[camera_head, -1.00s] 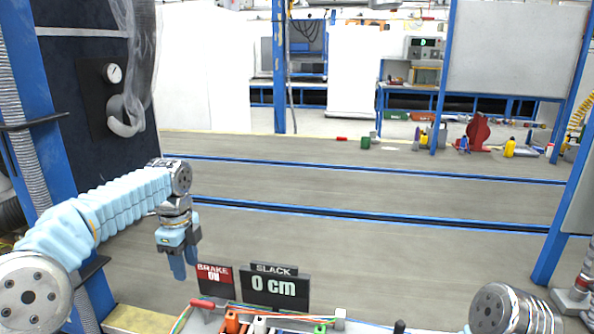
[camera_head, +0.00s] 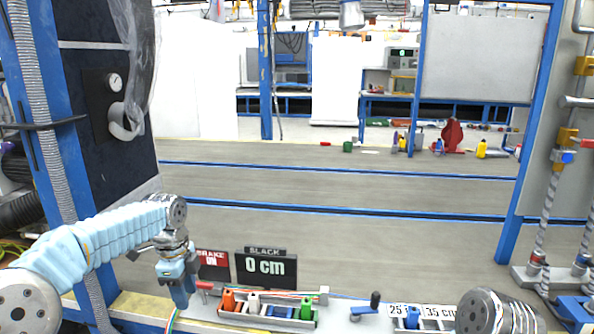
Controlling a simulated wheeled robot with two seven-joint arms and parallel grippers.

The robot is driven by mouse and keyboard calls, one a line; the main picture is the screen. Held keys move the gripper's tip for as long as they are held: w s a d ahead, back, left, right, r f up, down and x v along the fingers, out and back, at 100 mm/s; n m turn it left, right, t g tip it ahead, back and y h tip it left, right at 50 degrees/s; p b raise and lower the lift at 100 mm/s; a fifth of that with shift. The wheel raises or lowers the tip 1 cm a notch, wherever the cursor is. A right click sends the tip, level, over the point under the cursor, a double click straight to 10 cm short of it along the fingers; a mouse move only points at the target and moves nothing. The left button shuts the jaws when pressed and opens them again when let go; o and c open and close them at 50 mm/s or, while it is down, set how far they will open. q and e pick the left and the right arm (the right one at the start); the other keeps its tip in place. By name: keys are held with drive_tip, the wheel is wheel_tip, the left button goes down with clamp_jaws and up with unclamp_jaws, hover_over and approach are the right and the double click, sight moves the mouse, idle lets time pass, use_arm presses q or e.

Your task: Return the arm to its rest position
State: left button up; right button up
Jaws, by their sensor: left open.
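My left arm comes in from the left in a light blue sleeve. Its left gripper (camera_head: 181,290) hangs pointing down near the left end of the bench, left of the dark signs. It is open, with nothing seen between its fingers. My right arm shows only as a metallic joint at the bottom right; its gripper is out of view.
Signs read "BRAKE ON" (camera_head: 213,264) and "SLACK 0 cm" (camera_head: 265,268). A tray (camera_head: 270,321) holds orange, white, blue and green connectors. A crank handle (camera_head: 374,300) and a blue block (camera_head: 412,317) are further right. A dark panel with a gauge (camera_head: 115,83) stands left.

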use_arm(q)
drive_tip(key=s+d+f+n+h, duration=0.1)
drive_tip(key=s+d+f+n, duration=0.25)
drive_tip(key=f, duration=0.55)
drive_tip(key=s+d+f+n+h, duration=0.1)
drive_tip(key=s+d+f+n, duration=0.1)
drive_tip(key=d+f, duration=0.45)
drive_tip(key=s+d+f+n+h, duration=0.1)
drive_tip(key=s+d+f+n, duration=0.15)
drive_tip(key=f, duration=0.75)
drive_tip(key=s+d+f+n, duration=0.1)
drive_tip(key=s+f+n, duration=0.4)
drive_tip(key=s, duration=0.3)
drive_tip(key=s+d+f+n, duration=0.1)
drive_tip(key=s+f+n, duration=0.4)
drive_tip(key=s+n, duration=0.2)
drive_tip(key=s, duration=0.2)
drive_tip(key=shift+s+d+f+h, duration=0.15)
drive_tip(key=shift+s+f+h, duration=0.15)
